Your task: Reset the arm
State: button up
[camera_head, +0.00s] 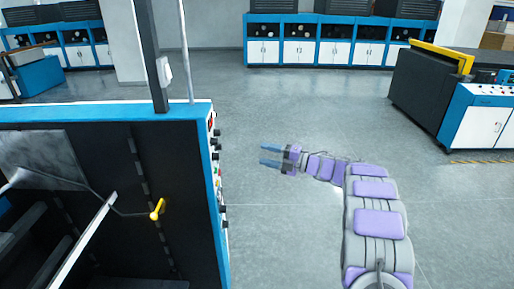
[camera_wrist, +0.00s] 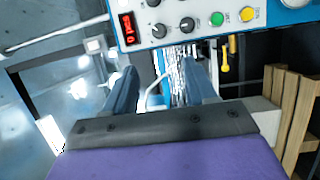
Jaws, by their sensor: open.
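My gripper (camera_head: 270,155) is open and empty in the head view, with its two blue fingers pointing left. It is held in the air over the grey floor, to the right of a blue and black machine (camera_head: 120,190). My arm runs from the lower right of the picture and bends left to it. In the wrist view my gripper (camera_wrist: 160,85) shows its two blue fingers apart, with nothing between them. Beyond the fingers is the machine's control panel (camera_wrist: 195,22) with a red display, dark knobs, a green button and a yellow button.
A yellow-tipped lever (camera_head: 157,209) sticks out on the machine's near side. A dark post (camera_head: 150,55) rises from its top. Another machine with a yellow bar (camera_head: 441,54) stands at the right. Blue and white cabinets (camera_head: 320,50) line the back. The middle floor (camera_head: 300,110) is clear.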

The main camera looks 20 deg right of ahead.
jog(key=w+d+r+m+t+h+b, duration=0.4)
jog(key=w+r+m+t+h, duration=0.15)
jog(key=m+h, duration=0.5)
jog(key=s+d+f+m+g+h+b, duration=0.2)
jog(key=s+m+g+h+b, duration=0.15)
jog(key=s+m+h, duration=0.6)
jog(key=s+a+f+m+g+y+b, duration=0.1)
jog(key=s+a+f+g, duration=0.4)
jog(key=s, duration=1.2)
jog(key=s+a+f+m+g+y+b, duration=0.2)
jog(key=s+a+f, duration=0.6)
jog(key=s, duration=0.9)
jog(key=s+a+f+m+g+y+b, duration=0.2)
jog(key=s+a+f+m+g, duration=0.3)
jog(key=s, duration=1.1)
notch_tip(320, 180, down, 2)
jog(key=a+g, duration=0.2)
jog(key=g, duration=0.1)
jog(key=shift+s+a, duration=0.15)
jog(key=shift+s, duration=0.25)
